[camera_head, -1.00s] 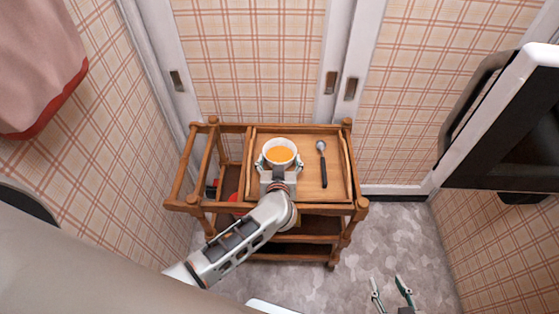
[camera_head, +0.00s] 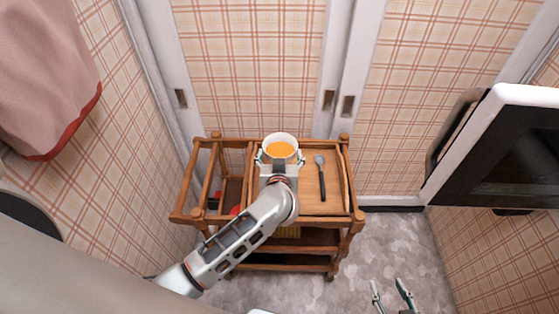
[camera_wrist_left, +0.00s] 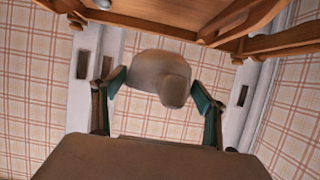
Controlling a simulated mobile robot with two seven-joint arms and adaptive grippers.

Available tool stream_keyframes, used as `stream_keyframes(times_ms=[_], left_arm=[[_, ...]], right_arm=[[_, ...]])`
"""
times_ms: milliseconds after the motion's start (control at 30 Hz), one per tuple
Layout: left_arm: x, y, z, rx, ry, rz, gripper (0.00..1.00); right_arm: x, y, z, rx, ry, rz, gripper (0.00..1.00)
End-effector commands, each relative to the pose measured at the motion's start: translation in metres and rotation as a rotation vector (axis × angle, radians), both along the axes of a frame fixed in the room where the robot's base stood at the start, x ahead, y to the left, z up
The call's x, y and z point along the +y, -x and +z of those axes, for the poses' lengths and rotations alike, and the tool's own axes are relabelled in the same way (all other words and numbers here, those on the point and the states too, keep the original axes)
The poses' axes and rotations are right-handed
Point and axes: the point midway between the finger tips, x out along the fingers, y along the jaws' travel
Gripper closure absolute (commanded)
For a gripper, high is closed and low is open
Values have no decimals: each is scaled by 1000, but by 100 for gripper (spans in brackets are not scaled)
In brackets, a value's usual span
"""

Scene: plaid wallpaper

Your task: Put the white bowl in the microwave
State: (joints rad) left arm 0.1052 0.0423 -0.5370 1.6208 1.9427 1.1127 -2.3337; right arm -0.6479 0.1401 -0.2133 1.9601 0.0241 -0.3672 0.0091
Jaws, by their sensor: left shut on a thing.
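The white bowl (camera_head: 280,139) holds something orange. My left gripper (camera_head: 279,160) is shut on it, with a fingertip on either side. In the left wrist view the bowl (camera_wrist_left: 158,75) shows as a greyish shape between the fingertips, apart from the cart. The microwave (camera_head: 515,95) is at the right edge of the head view, white with a dark front; its inside is too dark to make out. My right gripper (camera_head: 391,294) is at the bottom right, its fingers apart and nothing between them.
A wooden cart (camera_head: 357,212) stands below my left gripper, with a wooden tray (camera_head: 312,202) on top. A dark-handled spoon (camera_head: 321,178) lies on the tray. Plaid walls and doors are close behind. Grey floor (camera_head: 385,250) is clear right of the cart.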

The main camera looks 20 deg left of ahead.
Motion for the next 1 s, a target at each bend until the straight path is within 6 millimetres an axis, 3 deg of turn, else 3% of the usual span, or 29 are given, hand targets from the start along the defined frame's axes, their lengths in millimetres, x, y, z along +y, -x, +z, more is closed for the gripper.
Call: stream_keyframes(times_ms=[33, 500, 1000], left_arm=[[0, -1, 12, -6, 1, -1, 59], [0, -1, 65, -5, 0, -1, 59], [0, -1, 95, -4, 1, -1, 59]], right_arm=[[0, -1, 6, -4, -1, 0, 60], [0, -4, 27, -11, -1, -1, 60], [-1, -2, 31, -5, 1, -1, 60]])
